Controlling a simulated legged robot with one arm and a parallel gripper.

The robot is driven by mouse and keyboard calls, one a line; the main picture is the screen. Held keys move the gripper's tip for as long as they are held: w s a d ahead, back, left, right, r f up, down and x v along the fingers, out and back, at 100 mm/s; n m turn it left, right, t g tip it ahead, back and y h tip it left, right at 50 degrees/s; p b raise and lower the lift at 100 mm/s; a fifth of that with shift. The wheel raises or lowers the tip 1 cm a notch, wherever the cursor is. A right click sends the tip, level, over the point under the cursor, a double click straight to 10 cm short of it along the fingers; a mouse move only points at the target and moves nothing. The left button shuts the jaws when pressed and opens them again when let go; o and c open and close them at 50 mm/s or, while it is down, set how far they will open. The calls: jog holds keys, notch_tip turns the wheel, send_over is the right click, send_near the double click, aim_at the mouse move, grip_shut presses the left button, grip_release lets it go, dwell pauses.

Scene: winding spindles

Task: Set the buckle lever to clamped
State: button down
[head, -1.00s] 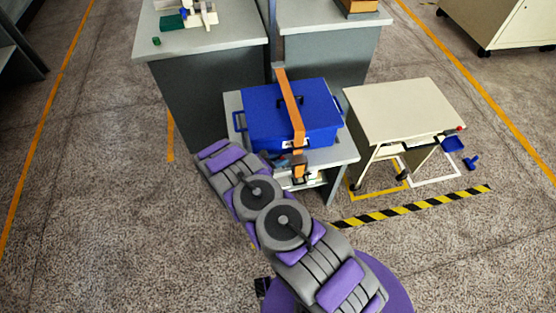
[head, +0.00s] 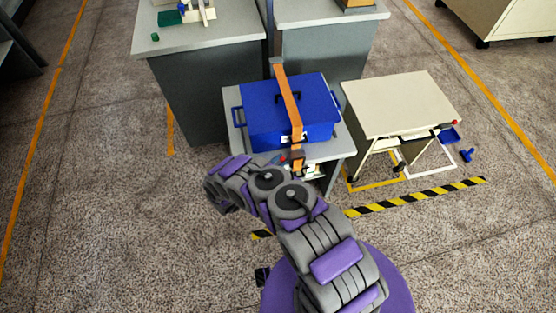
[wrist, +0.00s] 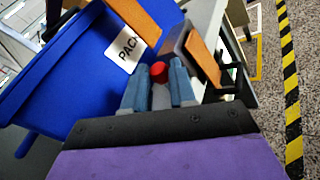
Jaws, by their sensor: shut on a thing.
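A blue lidded box (head: 262,112) sits on a small grey table, with an orange strap (head: 289,95) over its lid and down its front; the box (wrist: 75,75) and strap (wrist: 135,18) also show in the wrist view. A dark grey buckle (wrist: 178,38) sits on the strap below a white label. My gripper (wrist: 160,88) is shut on the buckle lever (wrist: 160,97), a grey bar with a red round knob (wrist: 158,71) between the two blue-grey fingers. In the head view my gripper (head: 287,160) is small at the box's front. The lever's exact angle is hard to tell.
The small grey table (head: 231,97) has little free top around the box. A cream table (head: 400,103) stands close on the right. Grey benches (head: 195,38) stand behind. Black and yellow floor tape (head: 420,197) runs in front; the floor on the left is clear.

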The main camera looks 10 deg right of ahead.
jog(key=shift+s+f+m+t+h+b, duration=0.3)
jog(key=shift+s+f+m+h+b, duration=0.15)
jog(key=shift+m+b, duration=0.6)
jog(key=c, duration=0.9)
grip_release()
jog(key=shift+r, duration=0.1)
jog(key=shift+a, duration=0.1)
jog(key=b+v, duration=0.1)
jog(key=v, duration=0.7)
jog(key=b+v, duration=0.1)
jog(key=v, duration=0.8)
jog(key=shift+s+a+f+b, duration=0.1)
jog(key=shift+a+f+b, duration=0.15)
jog(key=shift+b, duration=0.1)
jog(key=shift+d, duration=0.1)
